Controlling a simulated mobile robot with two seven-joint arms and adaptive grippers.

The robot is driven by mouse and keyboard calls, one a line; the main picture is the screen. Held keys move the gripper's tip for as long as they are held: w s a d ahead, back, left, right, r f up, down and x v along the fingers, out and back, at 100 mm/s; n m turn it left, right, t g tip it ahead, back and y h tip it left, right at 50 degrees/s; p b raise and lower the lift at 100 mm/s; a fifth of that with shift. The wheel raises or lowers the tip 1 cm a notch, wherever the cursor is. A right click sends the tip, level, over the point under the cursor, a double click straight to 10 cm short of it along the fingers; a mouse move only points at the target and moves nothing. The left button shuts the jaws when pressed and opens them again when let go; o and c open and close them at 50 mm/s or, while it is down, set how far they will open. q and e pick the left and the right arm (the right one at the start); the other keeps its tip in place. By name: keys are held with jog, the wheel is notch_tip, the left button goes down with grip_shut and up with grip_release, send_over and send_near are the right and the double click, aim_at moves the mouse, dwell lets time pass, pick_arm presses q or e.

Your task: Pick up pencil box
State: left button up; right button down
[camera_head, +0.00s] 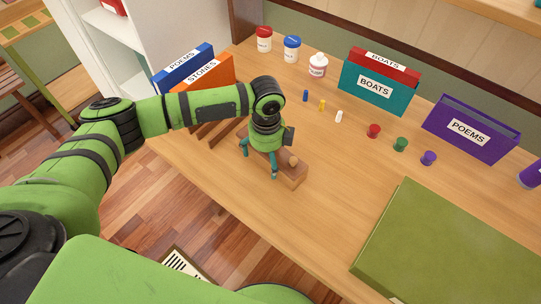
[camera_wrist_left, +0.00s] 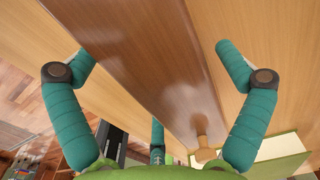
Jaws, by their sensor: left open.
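The pencil box (camera_head: 290,177) is a long, dark brown wooden box with a small round knob. It lies on the table near the front edge, partly hidden by my left gripper. My left gripper (camera_head: 260,161) is open and points down over the box, a finger on either side of it. In the left wrist view the box (camera_wrist_left: 160,75) runs lengthwise between the two teal fingers of the left gripper (camera_wrist_left: 154,57). Clear gaps show between the fingers and the box sides there. Its knob (camera_wrist_left: 204,150) is at the lower end. My right gripper is not in view.
Blue and orange labelled boxes (camera_head: 203,75) stand left, behind my arm. Jars (camera_head: 292,49), a teal BOATS box (camera_head: 374,88) and a purple POEMS box (camera_head: 470,127) line the back. Small coloured pieces (camera_head: 373,131) lie mid-table. A large green board (camera_head: 450,240) fills the front right.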

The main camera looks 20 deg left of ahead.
pick_arm(q)
jog(key=shift+r, duration=0.1)
jog(key=c, duration=1.2)
